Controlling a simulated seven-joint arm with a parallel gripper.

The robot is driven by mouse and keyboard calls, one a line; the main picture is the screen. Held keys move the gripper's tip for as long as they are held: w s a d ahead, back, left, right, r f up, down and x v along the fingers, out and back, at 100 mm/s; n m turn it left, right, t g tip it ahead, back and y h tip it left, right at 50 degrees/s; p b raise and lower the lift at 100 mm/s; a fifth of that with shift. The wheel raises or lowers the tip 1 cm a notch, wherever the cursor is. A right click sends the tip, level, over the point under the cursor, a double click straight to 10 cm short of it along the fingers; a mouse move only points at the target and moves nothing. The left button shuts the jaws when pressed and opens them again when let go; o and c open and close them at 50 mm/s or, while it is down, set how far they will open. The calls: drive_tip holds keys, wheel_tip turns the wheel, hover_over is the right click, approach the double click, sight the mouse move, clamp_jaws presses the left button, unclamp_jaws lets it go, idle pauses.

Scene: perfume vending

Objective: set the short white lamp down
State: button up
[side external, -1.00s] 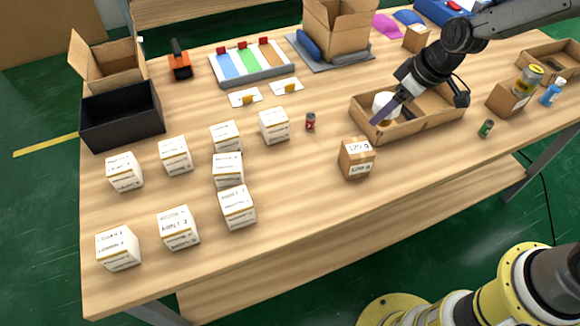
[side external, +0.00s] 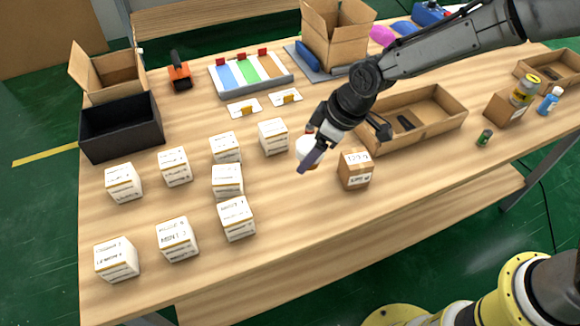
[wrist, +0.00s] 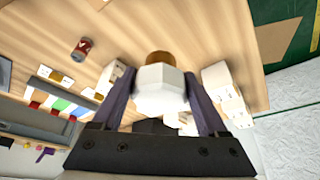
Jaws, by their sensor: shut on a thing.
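The short white lamp (side external: 306,148) is between the fingers of my gripper (side external: 312,158), in front of the open cardboard tray's left end in the side view. In the wrist view the white lamp (wrist: 160,88) has a faceted white body and a brownish-gold round end. My gripper (wrist: 162,95) is shut on it, one dark finger on each side. The lamp appears held above the wooden table (side external: 290,215); the exact gap beneath it is hard to tell.
A small cardboard box (side external: 355,170) stands just right of the lamp. Several white boxes (side external: 273,137) stand to the left. The open cardboard tray (side external: 440,122) holds a dark item. The table's front middle is clear.

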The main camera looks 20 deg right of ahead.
drive_tip(key=w+a+f, duration=0.1)
drive_tip(key=f, duration=0.1)
drive_tip(key=w+a+f, duration=0.1)
drive_tip(key=w+f, duration=0.2)
drive_tip(key=f, duration=0.1)
drive_tip(key=shift+w+a+f, duration=0.1)
drive_tip(key=shift+w+a, duration=0.15)
drive_tip(key=shift+a, duration=0.15)
drive_tip(key=shift+f, duration=1.45)
drive_tip(key=shift+f, duration=0.15)
drive_tip(key=o, duration=1.3)
drive_tip(key=shift+r, duration=0.25)
drive_tip(key=v, duration=1.2)
drive_tip(key=shift+f, duration=0.1)
